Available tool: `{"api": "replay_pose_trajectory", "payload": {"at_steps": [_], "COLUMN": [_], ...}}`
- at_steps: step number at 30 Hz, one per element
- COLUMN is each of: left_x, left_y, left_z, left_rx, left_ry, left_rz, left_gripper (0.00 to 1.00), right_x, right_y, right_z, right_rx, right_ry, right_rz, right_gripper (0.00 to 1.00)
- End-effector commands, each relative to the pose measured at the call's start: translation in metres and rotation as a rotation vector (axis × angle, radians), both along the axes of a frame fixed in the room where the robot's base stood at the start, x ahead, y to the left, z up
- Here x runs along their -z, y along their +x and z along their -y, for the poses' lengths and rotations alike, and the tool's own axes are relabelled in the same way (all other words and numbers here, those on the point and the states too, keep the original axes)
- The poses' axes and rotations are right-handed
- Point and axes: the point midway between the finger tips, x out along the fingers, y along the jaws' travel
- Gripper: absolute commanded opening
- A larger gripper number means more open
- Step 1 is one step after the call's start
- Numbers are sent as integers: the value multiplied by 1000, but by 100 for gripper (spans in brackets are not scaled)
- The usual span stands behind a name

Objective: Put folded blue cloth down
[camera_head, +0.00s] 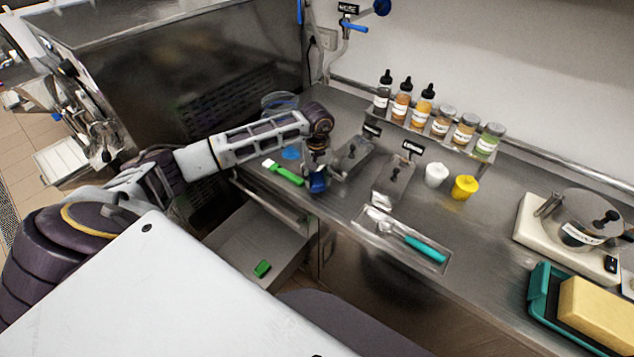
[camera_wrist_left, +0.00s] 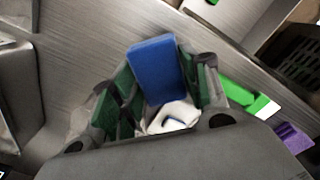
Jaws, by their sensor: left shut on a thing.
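The folded blue cloth (camera_head: 318,183) is at the tip of my left gripper (camera_head: 317,172), over the front part of the steel counter. In the left wrist view the blue cloth (camera_wrist_left: 157,70) is a thick folded pad between the two green-padded fingers of my left gripper (camera_wrist_left: 160,88), which is shut on it. Steel counter surface shows beyond it. I cannot tell whether the cloth touches the counter. My right gripper is not in view.
A green-handled brush (camera_head: 284,172) lies left of the gripper. Steel lidded containers (camera_head: 352,156) stand right of it. A tray (camera_head: 402,240) holds a teal-handled tool. Several bottles (camera_head: 402,105) line the back. An open drawer (camera_head: 262,240) is below the counter's front edge.

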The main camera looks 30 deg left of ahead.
Motion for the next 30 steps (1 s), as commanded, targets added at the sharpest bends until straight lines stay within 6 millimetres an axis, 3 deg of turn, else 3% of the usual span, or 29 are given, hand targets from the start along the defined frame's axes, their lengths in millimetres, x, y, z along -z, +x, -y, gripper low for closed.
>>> {"api": "replay_pose_trajectory", "payload": {"at_steps": [9,24,25,27,30], "left_x": [27,32,32,31,31], "left_y": [0,0,0,0,0], "left_z": [0,0,0,0,0], "left_rx": [1,1,1,1,1], "left_ry": [0,1,0,0,0], "left_rz": [0,1,0,0,0], "left_gripper": [23,23,50,55,55], "right_x": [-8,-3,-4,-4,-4], "right_y": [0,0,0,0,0], "right_z": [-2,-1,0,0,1], "right_rx": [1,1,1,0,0], "right_ry": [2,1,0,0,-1], "right_rz": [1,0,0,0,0], "right_gripper": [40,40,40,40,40]}}
